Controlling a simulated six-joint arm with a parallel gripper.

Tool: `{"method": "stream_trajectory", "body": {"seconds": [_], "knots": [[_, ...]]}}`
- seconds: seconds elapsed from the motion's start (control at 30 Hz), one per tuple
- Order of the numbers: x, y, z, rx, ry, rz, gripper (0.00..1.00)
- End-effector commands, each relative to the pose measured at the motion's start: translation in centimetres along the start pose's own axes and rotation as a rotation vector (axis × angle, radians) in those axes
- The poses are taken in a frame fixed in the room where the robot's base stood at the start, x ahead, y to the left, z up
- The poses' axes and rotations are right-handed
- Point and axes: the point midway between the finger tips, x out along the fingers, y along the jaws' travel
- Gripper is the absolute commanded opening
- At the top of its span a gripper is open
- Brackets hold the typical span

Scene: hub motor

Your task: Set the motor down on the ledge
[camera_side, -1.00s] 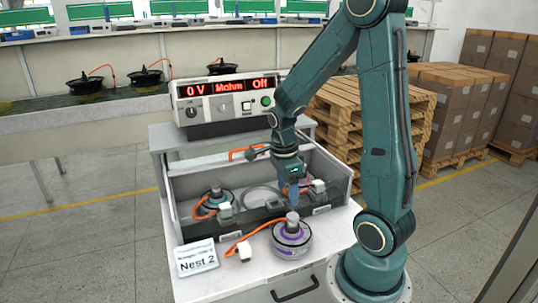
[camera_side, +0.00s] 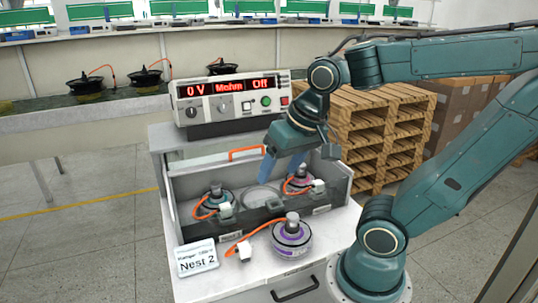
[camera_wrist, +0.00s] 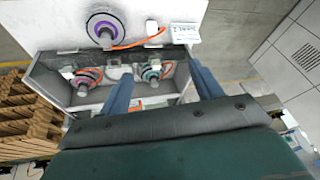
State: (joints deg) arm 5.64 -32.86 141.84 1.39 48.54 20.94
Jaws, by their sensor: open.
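A motor with a purple ring (camera_side: 291,240) stands upright on the white ledge (camera_side: 335,226) in front of the box, its orange cable and white connector lying to its left. It also shows in the wrist view (camera_wrist: 103,29). My gripper (camera_side: 278,174) is open and empty, tilted over the back of the box and apart from the ledge motor. Its two blue fingers also show in the wrist view (camera_wrist: 160,72). Two more motors sit in the box: a teal-ringed one (camera_side: 217,200) at left and a purple-ringed one (camera_side: 300,184) at right.
The grey box (camera_side: 183,203) has an empty round place between its motors. A tester (camera_side: 228,98) stands behind it, reading 0 V and Off. A Nest 2 sign (camera_side: 197,257) is at the ledge's left. Wooden pallets (camera_side: 380,130) stand behind right.

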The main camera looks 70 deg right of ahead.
Motion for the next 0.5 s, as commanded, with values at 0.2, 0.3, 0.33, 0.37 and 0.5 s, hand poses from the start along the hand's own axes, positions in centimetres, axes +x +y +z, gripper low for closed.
{"method": "stream_trajectory", "body": {"seconds": [0.2,0.3,0.33,0.37,0.5], "knots": [[-2.3,-1.1,1.9,-0.341,0.064,-0.060,0.64],[-2.8,-1.2,2.4,-0.426,0.079,-0.072,0.64],[-2.9,-1.2,2.5,-0.442,0.083,-0.074,0.64],[-2.9,-1.3,2.6,-0.455,0.085,-0.076,0.64],[-3.0,-1.3,2.7,-0.477,0.088,-0.078,0.64]]}}
